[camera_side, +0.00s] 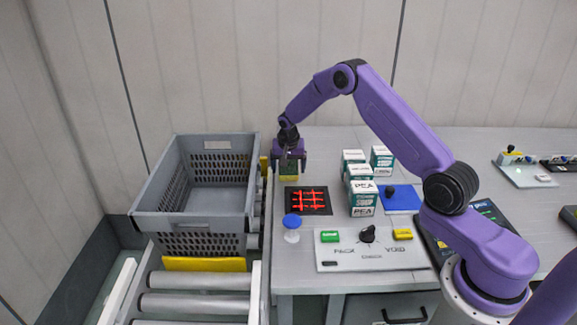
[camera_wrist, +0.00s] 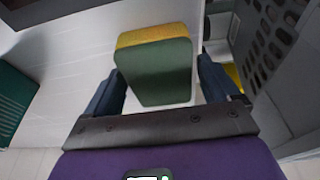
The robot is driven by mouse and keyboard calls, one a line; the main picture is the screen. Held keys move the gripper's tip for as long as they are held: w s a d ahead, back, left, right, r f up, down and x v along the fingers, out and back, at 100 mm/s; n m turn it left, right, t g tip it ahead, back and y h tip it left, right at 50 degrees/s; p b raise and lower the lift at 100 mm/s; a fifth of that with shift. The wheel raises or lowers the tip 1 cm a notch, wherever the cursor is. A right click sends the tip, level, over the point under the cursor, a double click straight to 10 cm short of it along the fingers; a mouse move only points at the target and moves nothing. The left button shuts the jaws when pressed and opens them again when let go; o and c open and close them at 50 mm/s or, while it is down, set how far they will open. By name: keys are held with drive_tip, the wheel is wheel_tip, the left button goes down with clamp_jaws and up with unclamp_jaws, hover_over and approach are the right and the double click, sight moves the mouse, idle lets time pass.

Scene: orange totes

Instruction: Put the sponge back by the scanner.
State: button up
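The sponge (camera_side: 289,171), green with a yellow layer, is on the grey worktop at its left edge, just behind the black scanner plate (camera_side: 324,208) with glowing red lines. My gripper (camera_side: 289,162) points down over the sponge, one finger on each side. In the wrist view the sponge (camera_wrist: 158,75) lies between the two dark fingers of my gripper (camera_wrist: 160,82). A gap shows on the right side and a narrower one on the left, so the fingers appear open around it. The sponge's underside is hidden.
A grey crate (camera_side: 195,221) stands on rollers to the left. Several green-and-white PEA boxes (camera_side: 363,204) and a blue pad (camera_side: 402,207) are right of the scanner.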

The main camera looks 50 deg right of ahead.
sight(288, 171)
drive_tip(key=shift+r, duration=0.1)
drive_tip(key=v, duration=1.2)
drive_tip(key=s+a+r+n+y, duration=0.1)
drive_tip(key=s+a+r+n, duration=0.3)
drive_tip(key=s+a, duration=0.5)
drive_tip(key=s+a+r+n+y, duration=0.1)
drive_tip(key=s+a+r+n, duration=0.1)
drive_tip(key=s+a+n, duration=0.55)
drive_tip(key=s+n+g, duration=0.2)
drive_tip(key=s+n, duration=0.8)
drive_tip(key=s, duration=1.8)
drive_tip(key=shift+d+y, duration=0.4)
drive_tip(key=shift+d, duration=0.05)
